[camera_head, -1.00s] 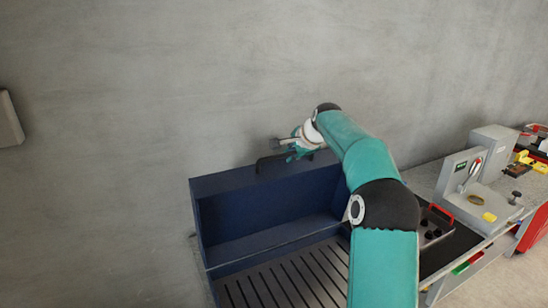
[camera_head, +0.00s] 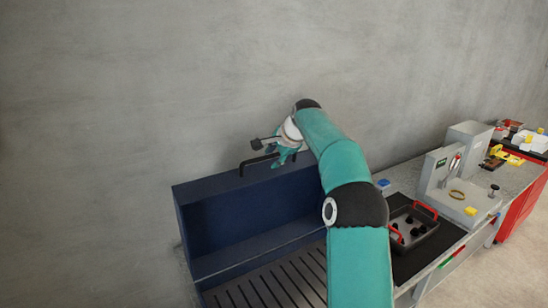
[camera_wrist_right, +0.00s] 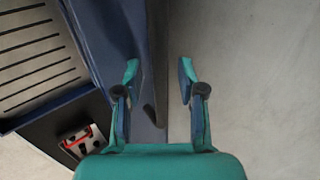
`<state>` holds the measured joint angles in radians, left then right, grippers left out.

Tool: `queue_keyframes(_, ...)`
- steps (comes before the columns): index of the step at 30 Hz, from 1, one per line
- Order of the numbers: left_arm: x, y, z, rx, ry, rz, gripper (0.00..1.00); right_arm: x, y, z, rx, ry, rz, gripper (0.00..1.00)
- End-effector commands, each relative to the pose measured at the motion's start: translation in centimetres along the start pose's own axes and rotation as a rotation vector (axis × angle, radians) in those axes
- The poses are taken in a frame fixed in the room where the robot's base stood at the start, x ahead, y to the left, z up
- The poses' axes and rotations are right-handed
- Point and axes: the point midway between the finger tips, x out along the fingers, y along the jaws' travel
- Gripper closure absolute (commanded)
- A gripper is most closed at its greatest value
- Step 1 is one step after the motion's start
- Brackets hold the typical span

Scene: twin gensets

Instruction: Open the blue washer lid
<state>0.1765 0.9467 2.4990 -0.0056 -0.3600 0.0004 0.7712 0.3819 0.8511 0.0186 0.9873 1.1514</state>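The blue washer lid (camera_head: 240,215) stands raised, close to upright, at the back of the washer; its edge also shows in the right wrist view (camera_wrist_right: 112,45). A black bar handle (camera_head: 262,163) sits on its top edge. My right gripper (camera_head: 274,150) is at the top of the lid, beside the handle. In the right wrist view, its two fingers (camera_wrist_right: 158,76) are apart, with a gap between them. A dark handle part (camera_wrist_right: 150,116) shows near the fingers; I cannot tell whether they touch it. My left gripper is not in view.
The washer's slatted grate (camera_head: 268,290) lies open below the lid. To the right, a bench holds a dark tray with red handles (camera_head: 414,224), a grey fixture (camera_head: 462,185) and several small parts. A bare grey wall (camera_head: 120,90) stands behind.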

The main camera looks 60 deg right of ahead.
Motion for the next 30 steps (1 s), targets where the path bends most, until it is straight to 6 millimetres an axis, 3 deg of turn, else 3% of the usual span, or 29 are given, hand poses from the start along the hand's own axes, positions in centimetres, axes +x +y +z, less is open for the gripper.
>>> queue_keyframes(11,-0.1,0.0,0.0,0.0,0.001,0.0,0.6,-1.2,-0.2,0.1,0.0,-0.002,-0.003,0.61)
queue_keyframes(24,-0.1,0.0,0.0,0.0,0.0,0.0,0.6,-9.2,-0.1,0.2,-0.001,-0.001,-0.003,0.61)
queue_keyframes(30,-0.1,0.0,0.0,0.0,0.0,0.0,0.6,-11.5,-0.1,0.2,-0.002,-0.001,-0.002,0.61)
